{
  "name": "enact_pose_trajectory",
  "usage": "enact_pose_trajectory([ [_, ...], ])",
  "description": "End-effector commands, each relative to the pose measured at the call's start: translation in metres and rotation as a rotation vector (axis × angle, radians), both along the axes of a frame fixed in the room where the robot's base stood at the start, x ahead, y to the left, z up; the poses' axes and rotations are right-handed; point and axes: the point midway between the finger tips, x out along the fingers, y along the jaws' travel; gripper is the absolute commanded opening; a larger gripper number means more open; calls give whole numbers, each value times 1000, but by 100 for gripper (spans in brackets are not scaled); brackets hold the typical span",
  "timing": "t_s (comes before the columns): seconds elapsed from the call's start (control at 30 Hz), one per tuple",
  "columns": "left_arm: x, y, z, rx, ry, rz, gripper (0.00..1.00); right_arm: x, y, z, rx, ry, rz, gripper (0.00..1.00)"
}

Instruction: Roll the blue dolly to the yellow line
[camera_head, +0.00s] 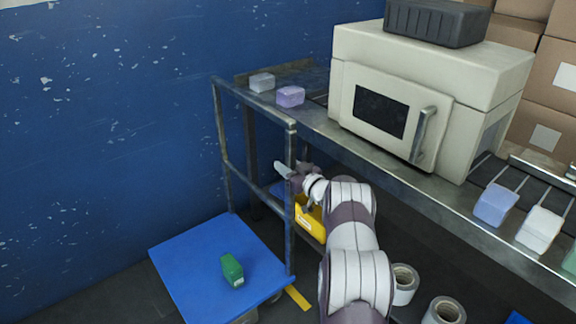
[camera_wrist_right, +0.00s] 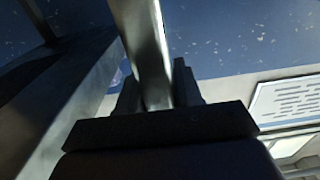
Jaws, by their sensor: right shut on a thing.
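The blue dolly (camera_head: 195,262) stands on the floor against the blue wall. Its grey metal handle frame (camera_head: 255,107) rises at the back, beside the conveyor. A green carton (camera_head: 232,270) lies on its deck. My right gripper (camera_head: 289,170) is at the handle's right upright. In the right wrist view, my right gripper (camera_wrist_right: 160,90) is shut on a metal bar of the handle (camera_wrist_right: 143,45). A short piece of the yellow line (camera_head: 298,297) shows on the floor by the dolly's right corner; the rest is hidden. My left gripper is not in view.
A conveyor (camera_head: 335,135) with a cream wrapper machine (camera_head: 435,85) runs along the right, with small packs on it. Below it are a yellow object (camera_head: 310,218) and film rolls (camera_head: 404,284). Dark floor (camera_head: 110,290) is clear at the left front.

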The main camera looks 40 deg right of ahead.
Motion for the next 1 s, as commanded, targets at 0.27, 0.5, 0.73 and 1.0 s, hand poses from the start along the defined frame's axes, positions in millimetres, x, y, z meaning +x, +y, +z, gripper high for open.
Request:
enact_pose_trajectory([
  [0.27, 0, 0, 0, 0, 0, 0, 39, 0, -4, 4, -4, -4, -9, 0],
  [0.5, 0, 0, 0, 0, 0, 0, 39, 0, -4, 3, -4, -3, -7, 55],
  [0.73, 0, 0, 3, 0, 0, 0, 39, -7, -4, 4, -2, -1, -7, 55],
  [1.0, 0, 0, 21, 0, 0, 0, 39, -75, -7, 6, -1, -1, -11, 55],
])
